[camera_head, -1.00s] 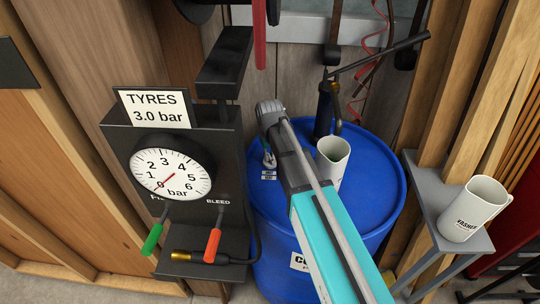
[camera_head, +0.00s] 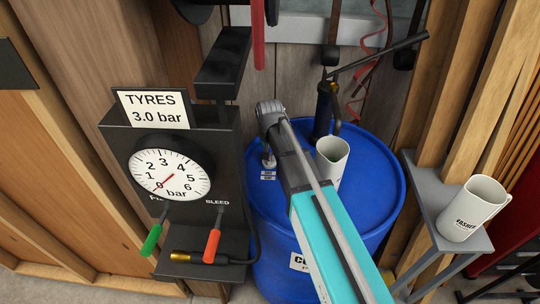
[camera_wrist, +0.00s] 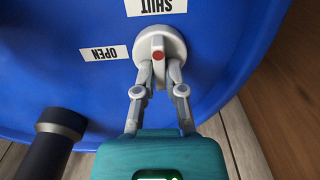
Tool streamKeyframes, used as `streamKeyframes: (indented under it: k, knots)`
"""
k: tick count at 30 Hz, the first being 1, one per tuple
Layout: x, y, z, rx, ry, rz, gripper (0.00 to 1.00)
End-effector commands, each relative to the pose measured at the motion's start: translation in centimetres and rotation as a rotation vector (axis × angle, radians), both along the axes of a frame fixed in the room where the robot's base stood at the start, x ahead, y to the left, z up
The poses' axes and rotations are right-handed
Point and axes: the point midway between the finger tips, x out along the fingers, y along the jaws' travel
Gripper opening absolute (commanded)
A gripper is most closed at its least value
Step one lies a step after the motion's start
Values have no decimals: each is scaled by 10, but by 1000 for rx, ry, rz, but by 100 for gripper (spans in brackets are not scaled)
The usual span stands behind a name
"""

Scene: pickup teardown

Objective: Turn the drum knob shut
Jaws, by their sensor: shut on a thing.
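The drum knob (camera_wrist: 160,43) is a round pale knob with a raised bar and a red dot, on the blue drum top (camera_wrist: 215,20). In the wrist view the bar runs up and down, in line with the SHUT label (camera_wrist: 156,6) above it. The OPEN label (camera_wrist: 104,53) is to the left. My gripper (camera_wrist: 160,72) has its two grey fingers closed on the near part of the bar. The blue drum also shows in the head view (camera_head: 375,190), where my arm covers part of it and the finger contact is hard to see.
A pale jug (camera_head: 332,158) and a dark pump (camera_head: 323,108) stand on the drum. A white mug (camera_head: 470,208) is on a grey shelf (camera_head: 428,190) at right. A tyre gauge stand (camera_head: 225,165) is close at left. A dark cylinder (camera_wrist: 58,135) is left of my gripper.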

Motion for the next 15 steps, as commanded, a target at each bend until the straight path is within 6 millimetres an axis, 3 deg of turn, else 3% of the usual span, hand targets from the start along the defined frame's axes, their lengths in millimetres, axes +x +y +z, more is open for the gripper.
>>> streamKeyframes:
  k: [7, 8, 12, 13, 15]
  knots:
    - [1, 0, 0, 1, -2, -1, 0]
    - [1, 0, 0, 1, -3, -1, 16]
    - [1, 0, 0, 1, -2, -1, 42]
    - [1, 0, 0, 1, -2, 0, 48]
    - [1, 0, 0, 0, -1, 0, 49]
